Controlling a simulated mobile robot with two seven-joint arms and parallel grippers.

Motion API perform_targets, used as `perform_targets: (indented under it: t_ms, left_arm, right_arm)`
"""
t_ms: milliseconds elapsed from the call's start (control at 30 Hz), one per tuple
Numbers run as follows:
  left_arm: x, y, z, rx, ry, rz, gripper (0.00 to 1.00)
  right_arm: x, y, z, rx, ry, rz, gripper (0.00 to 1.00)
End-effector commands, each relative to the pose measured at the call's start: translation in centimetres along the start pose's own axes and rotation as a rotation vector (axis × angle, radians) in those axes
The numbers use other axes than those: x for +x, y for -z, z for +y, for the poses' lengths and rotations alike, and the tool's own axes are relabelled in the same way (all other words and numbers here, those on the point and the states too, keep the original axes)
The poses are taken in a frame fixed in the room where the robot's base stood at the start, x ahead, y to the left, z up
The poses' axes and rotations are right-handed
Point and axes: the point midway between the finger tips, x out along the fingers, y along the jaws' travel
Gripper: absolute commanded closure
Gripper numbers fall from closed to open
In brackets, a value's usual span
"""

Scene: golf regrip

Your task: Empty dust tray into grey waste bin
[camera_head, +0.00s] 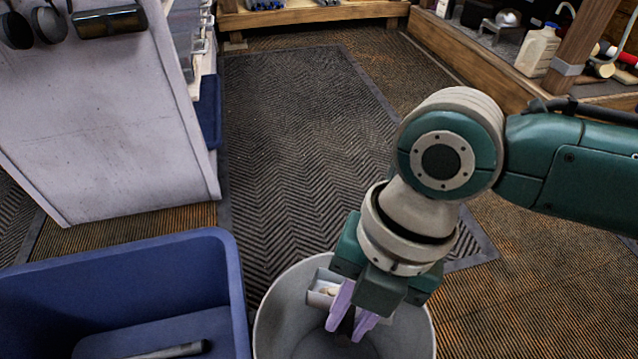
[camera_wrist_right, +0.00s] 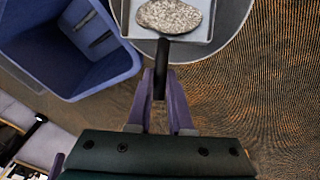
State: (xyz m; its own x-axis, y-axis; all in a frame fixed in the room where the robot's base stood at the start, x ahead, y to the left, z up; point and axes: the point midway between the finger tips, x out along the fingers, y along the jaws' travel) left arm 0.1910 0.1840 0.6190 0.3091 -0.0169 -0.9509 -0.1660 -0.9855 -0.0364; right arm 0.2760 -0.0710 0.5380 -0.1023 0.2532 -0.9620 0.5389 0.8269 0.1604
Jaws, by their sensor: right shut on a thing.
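My right gripper (camera_head: 352,322) is shut on the black handle of the dust tray (camera_head: 320,292) and holds it over the grey waste bin (camera_head: 272,322). In the right wrist view the handle (camera_wrist_right: 161,60) sits between the purple fingers (camera_wrist_right: 160,105). The pale metal tray (camera_wrist_right: 206,32) there carries a speckled grey heap of dust (camera_wrist_right: 168,15). In the head view the arm hides much of the tray, and a small tan bit shows in it. The bin stands on the floor and its rim also shows in the right wrist view (camera_wrist_right: 235,22). My left gripper is not in view.
A blue bin (camera_head: 236,285) stands just left of the waste bin, with a dark-handled item (camera_head: 180,350) inside. A pale panel (camera_head: 110,130) rises at the left. Wooden shelving (camera_head: 480,65) with a white jug (camera_head: 538,50) is at the back right. The dark mat (camera_head: 290,130) is clear.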

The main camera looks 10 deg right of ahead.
Motion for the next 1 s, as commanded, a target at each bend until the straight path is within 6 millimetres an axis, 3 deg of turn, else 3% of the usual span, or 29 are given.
perform_targets:
  t_ms: [333, 1000]
  left_arm:
    - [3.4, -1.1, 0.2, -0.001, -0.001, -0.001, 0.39]
    - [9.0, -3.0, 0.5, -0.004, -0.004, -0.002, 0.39]
  right_arm:
    - [-0.6, -1.5, 0.3, 0.035, 0.010, 0.188, 1.00]
    - [-1.4, -3.2, 0.6, 0.076, 0.028, 0.402, 1.00]
